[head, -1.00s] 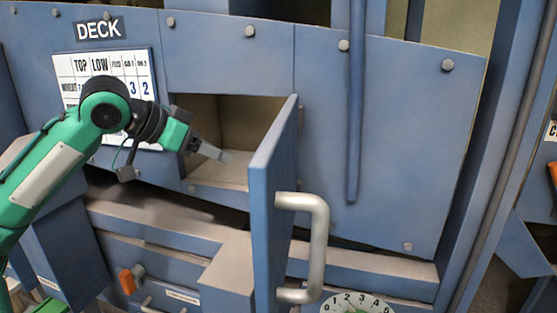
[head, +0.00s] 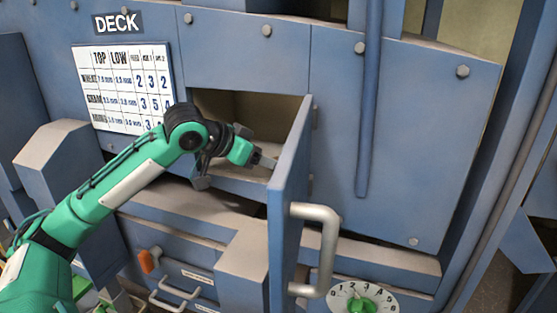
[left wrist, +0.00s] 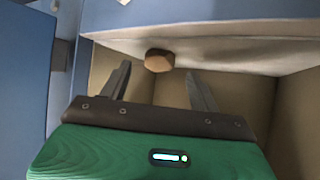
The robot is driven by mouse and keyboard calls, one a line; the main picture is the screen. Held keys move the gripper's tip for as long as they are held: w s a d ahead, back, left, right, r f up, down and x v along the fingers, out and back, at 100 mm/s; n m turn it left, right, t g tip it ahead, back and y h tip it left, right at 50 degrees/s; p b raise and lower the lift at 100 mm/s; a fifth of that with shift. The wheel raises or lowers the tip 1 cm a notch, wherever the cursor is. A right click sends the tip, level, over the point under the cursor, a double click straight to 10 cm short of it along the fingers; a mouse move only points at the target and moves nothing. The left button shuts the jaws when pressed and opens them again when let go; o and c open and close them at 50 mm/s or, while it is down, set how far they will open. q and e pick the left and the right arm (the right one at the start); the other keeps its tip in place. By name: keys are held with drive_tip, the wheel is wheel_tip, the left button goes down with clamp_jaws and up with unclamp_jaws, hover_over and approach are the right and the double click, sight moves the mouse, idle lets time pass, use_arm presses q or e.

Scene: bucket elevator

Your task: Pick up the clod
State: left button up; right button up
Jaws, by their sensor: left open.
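The clod (left wrist: 159,61) is a small brown lump on the pale surface inside the compartment, seen in the left wrist view. It appears between the two fingertips of my left gripper (left wrist: 159,70), slightly beyond them; I cannot tell whether either finger touches it. The left gripper is open and empty. In the head view my left gripper (head: 266,161) is at the compartment opening, close to the inner side of the open door. The clod cannot be made out in the head view. My right gripper is not in view.
The open blue door (head: 286,205) with its grey handle (head: 325,250) stands out right of the opening. A grey ledge (head: 180,212) runs below. A dial (head: 362,302) is at the bottom right, and an orange knob (head: 148,260) is at the lower left.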

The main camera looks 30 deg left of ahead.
use_arm(q)
drive_tip(key=shift+p+x, duration=0.35)
drive_tip(key=shift+x, duration=1.2)
drive_tip(key=shift+s+f, duration=0.1)
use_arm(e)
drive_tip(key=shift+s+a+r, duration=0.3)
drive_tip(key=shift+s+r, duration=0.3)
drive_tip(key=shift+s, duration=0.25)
use_arm(q)
drive_tip(key=shift+c, duration=0.2)
drive_tip(key=c, duration=1)
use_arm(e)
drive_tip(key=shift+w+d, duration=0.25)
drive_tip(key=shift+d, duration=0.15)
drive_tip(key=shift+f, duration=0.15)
